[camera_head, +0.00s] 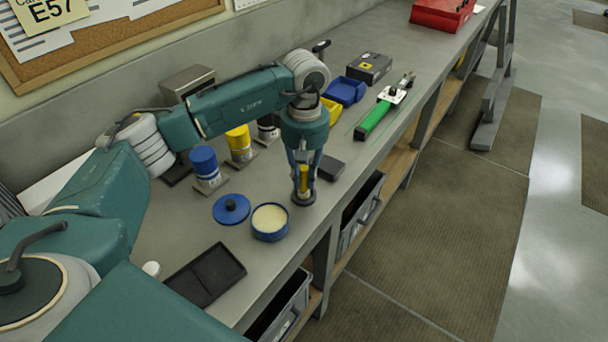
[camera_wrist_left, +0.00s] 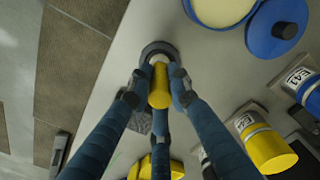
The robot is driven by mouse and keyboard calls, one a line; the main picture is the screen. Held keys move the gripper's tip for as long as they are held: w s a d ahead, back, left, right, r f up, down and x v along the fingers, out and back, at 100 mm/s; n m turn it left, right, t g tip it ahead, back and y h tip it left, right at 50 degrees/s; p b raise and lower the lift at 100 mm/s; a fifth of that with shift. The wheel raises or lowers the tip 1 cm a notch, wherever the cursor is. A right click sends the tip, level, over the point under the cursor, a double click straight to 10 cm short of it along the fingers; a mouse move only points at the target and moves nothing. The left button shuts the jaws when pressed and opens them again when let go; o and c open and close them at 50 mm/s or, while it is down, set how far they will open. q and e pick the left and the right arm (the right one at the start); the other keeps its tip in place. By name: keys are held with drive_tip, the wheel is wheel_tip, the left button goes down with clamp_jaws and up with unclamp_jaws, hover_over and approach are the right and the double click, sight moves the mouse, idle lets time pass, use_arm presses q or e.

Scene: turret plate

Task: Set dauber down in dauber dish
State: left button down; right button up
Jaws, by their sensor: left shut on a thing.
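My left gripper (camera_head: 303,180) points straight down over the bench, its fingers shut on the upright yellow dauber (camera_head: 304,178). A small round dark dish (camera_head: 303,203), which looks like the dauber dish, is right below the dauber. Its grey rim (camera_wrist_left: 158,46) shows past the fingers in the left wrist view. The dauber's lower end is hidden, so I cannot tell whether it touches the dish. My right gripper is out of view.
An open blue tin of cream paste (camera_head: 270,221) stands close left of the dish, its blue lid (camera_head: 231,208) beside it. A dark tray (camera_head: 206,274) lies nearer. Blue and yellow canisters (camera_head: 205,167) stand behind. A dark block (camera_head: 330,167) is just beyond; the bench edge is close right.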

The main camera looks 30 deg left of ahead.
use_arm(q)
drive_tip(key=shift+f, duration=0.1)
drive_tip(key=c, duration=1.5)
unclamp_jaws()
drive_tip(key=shift+c, duration=0.2)
wheel_tip(320, 180, up, 12)
drive_tip(key=shift+r, duration=0.1)
